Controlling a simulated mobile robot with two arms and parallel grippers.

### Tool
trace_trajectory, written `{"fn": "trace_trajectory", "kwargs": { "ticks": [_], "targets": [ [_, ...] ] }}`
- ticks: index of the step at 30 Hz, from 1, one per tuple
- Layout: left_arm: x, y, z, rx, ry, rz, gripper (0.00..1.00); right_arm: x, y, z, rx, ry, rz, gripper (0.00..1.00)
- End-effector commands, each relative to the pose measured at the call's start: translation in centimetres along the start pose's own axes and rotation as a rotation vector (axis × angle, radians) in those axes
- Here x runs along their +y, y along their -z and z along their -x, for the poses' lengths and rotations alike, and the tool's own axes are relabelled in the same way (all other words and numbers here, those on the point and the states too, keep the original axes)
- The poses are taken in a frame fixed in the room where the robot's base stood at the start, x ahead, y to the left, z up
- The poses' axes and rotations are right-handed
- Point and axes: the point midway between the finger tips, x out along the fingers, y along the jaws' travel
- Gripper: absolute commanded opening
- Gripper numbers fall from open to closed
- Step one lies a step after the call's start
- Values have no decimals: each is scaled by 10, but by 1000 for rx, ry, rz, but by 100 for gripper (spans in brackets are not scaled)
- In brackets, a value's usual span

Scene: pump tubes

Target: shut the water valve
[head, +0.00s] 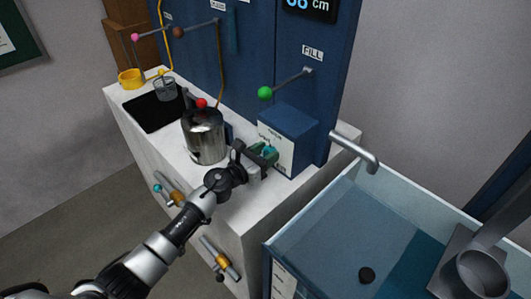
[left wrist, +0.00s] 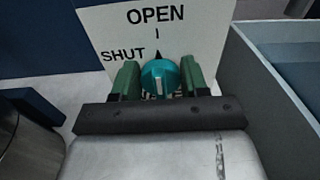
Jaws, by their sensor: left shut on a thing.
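The water valve's teal knob (left wrist: 160,78) is on a white plate (left wrist: 200,40) marked OPEN at the top and SHUT at the left. A black pointer above the knob points up toward OPEN, and the knob's pale mark stands about vertical. My left gripper (left wrist: 161,80) is shut on the knob, with one green finger on each side. In the head view, my left gripper (head: 264,152) is at the front of the blue valve box (head: 288,126), and fingers hide part of the knob. My right gripper is not in view.
A metal kettle (head: 204,136) with a red knob stands close left of my left gripper. A lever with a green ball (head: 265,93) sticks out above the box, under FILL. A spout (head: 356,151) reaches over the glass-walled tank (head: 400,190) at right.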

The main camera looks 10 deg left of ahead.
Motion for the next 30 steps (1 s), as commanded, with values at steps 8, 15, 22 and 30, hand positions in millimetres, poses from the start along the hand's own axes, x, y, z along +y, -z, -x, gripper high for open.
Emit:
{"fn": "trace_trajectory", "kwargs": {
  "ticks": [8, 15, 22, 30],
  "targets": [
    [1, 0, 0, 1, 0, 108, 21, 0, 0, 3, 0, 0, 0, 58],
    [2, 0, 0, 1, -1, 307, 21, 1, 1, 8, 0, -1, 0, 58],
    [4, 0, 0, 1, -1, 527, 21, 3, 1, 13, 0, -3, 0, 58],
    [6, 1, 0, 1, -1, 784, 21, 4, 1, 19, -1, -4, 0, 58]
  ]
}}
